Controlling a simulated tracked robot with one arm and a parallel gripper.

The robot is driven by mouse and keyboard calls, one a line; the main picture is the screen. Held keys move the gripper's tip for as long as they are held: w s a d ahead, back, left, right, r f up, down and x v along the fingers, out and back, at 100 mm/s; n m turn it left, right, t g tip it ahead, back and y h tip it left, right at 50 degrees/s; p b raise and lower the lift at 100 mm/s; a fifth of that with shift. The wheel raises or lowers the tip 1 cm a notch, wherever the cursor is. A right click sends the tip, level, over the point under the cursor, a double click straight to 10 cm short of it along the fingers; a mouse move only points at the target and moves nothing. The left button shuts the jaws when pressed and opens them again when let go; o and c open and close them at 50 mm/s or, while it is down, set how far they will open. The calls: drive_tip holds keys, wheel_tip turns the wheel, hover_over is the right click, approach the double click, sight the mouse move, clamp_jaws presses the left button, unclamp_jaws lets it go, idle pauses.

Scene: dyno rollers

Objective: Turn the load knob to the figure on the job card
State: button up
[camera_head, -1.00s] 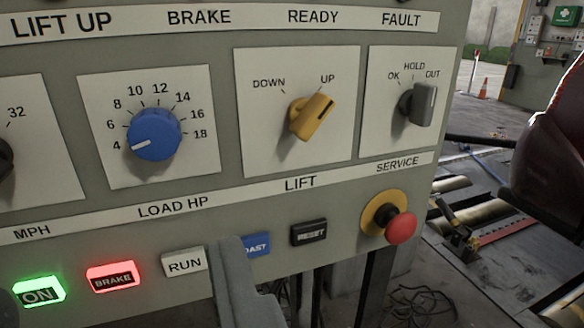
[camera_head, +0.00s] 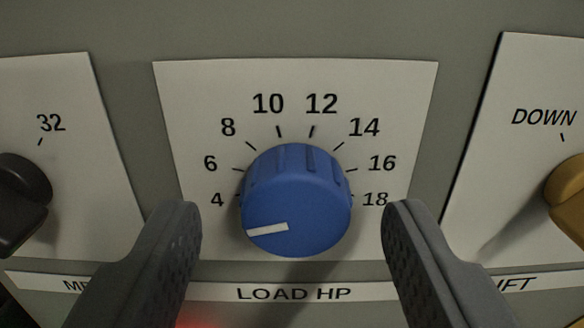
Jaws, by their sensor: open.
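The load knob (camera_head: 297,200) is blue and round, with a white pointer line on its face. It sits on a white plate above the LOAD HP label (camera_head: 294,293). Its scale (camera_head: 295,104) runs from 4 to 18 in steps of 2. The pointer line points left and slightly down, on the side of the 4. My gripper (camera_head: 292,222) is open, with one finger on each side of the knob. A gap shows between the knob and each finger in the picture. The job card is not in view.
A dark knob (camera_head: 22,195) stands to the left, its plate showing 32. A yellow knob (camera_head: 568,198) stands to the right beside the word DOWN. Bare grey panel (camera_head: 300,25) lies above the load plate.

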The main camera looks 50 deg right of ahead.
drive_tip(key=shift+w+d+f, duration=0.1)
drive_tip(key=shift+w+d, duration=0.25)
drive_tip(key=shift+d, duration=0.1)
drive_tip(key=c, duration=1)
drive_tip(key=shift+o, duration=0.2)
